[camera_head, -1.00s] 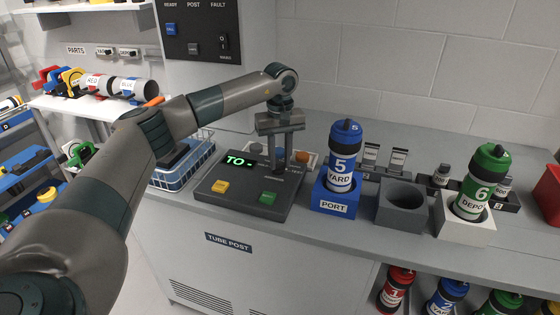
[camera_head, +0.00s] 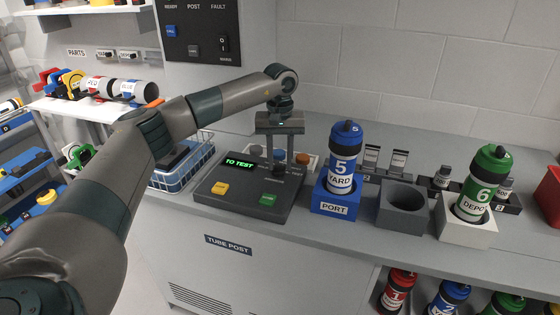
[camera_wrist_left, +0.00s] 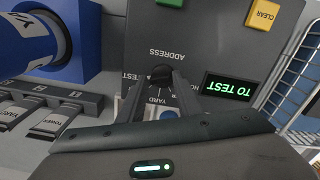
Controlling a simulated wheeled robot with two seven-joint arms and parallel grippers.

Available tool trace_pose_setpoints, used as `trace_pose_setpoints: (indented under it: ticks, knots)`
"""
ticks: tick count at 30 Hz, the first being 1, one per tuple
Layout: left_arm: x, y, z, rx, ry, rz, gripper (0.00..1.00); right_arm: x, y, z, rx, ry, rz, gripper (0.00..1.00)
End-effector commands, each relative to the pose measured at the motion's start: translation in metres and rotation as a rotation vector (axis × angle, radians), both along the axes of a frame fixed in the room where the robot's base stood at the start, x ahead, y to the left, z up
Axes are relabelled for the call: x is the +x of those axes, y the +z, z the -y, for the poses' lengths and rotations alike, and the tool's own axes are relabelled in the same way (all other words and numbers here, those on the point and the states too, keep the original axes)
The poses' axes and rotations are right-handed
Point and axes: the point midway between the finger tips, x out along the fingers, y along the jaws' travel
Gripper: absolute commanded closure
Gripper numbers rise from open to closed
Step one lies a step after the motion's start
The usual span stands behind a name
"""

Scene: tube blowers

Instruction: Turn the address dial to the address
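The address dial (camera_wrist_left: 160,75) is a dark round knob on the dark panel of the tube post (camera_head: 230,207). In the wrist view, labels around it include "YARD" and one ending in "TEST"; others are partly hidden by the fingers. The display (camera_head: 240,161) reads "TO TEST" in green, and it also shows in the wrist view (camera_wrist_left: 234,88). My left gripper (camera_head: 280,155) points down over the dial. My right gripper is not in view.
A yellow CLEAR button (camera_head: 219,188) and a green button (camera_head: 267,199) sit at the panel's front. A blue PORT block (camera_head: 334,205) holds a blue tube (camera_head: 342,160) to the right.

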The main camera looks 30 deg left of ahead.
Motion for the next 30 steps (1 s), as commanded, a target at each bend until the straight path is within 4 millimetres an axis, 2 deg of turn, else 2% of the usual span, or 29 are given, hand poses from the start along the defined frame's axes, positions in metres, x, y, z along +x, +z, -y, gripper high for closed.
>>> trace_pose_setpoints:
  ticks: [11,17,23,30]
  knots:
    - [0.000,0.000,0.000,0.000,0.001,-0.002,0.56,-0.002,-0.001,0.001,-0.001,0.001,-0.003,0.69]
    - [0.000,0.009,0.000,-0.001,0.001,0.000,0.56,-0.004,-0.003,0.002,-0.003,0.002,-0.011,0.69]
    - [0.000,0.034,0.000,0.000,0.001,0.001,0.56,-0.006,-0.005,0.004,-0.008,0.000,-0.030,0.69]
    - [0.001,0.080,0.001,-0.001,0.001,0.002,0.56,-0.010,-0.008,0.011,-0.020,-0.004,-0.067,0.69]
